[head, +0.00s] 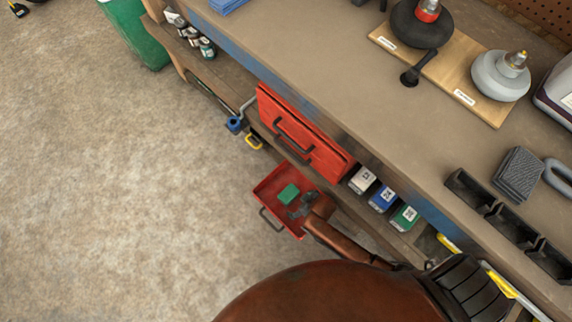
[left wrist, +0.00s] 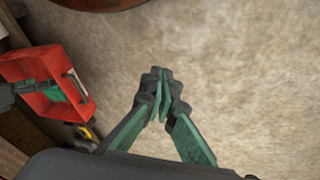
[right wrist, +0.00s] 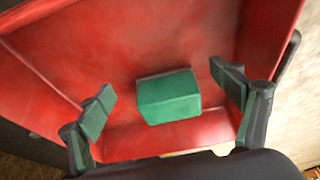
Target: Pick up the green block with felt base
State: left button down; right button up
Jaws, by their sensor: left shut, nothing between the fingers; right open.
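The green block (head: 288,194) lies in an open red drawer (head: 268,187) below the workbench. In the right wrist view the green block (right wrist: 168,97) rests on the red drawer floor; its underside is hidden. My right gripper (head: 299,208) is at the drawer, just beside the block. In the right wrist view its open fingers (right wrist: 165,92) stand on either side of the block with gaps on both sides. My left gripper (left wrist: 162,92) is shut and empty over the concrete floor, away from the drawer. The left wrist view also shows the drawer (left wrist: 72,102).
A closed red drawer front (head: 300,135) sits above the open one. Labelled boxes (head: 382,198) stand on the shelf to its right. The bench top (head: 300,55) overhangs them. Blue and yellow items (head: 236,124) hang at the shelf edge.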

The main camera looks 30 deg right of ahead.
aim_at(289, 194)
jog(key=w, duration=0.1)
jog(key=w+a+b, duration=0.1)
jog(key=w, duration=0.1)
jog(key=shift+w+a, duration=0.15)
jog(key=shift+w, duration=0.15)
jog(key=w+b, duration=0.1)
jog(key=w+a, duration=0.1)
jog(key=shift+w+f+b, duration=0.2)
jog(key=shift+w+b, duration=0.1)
jog(key=shift+b, duration=0.1)
jog(key=shift+b+x, duration=0.6)
jog(key=shift+x, duration=0.3)
jog(key=shift+w+a+f+b, duration=0.15)
jog(key=shift+w+f+b, duration=0.15)
jog(key=shift+f, duration=0.1)
pick_arm(q)
jog(key=w+d+f+t, duration=0.2)
jog(key=w+f+t, duration=0.1)
jog(key=f, duration=0.4)
jog(key=shift+w+f+t+h, duration=0.3)
jog(key=shift+w+f+t, duration=0.1)
jog(key=shift+w, duration=0.25)
jog(key=shift+d, duration=0.1)
pick_arm(e)
jog(key=shift+r, duration=0.1)
jog(key=shift+c, duration=0.3)
jog(key=c, duration=1.3)
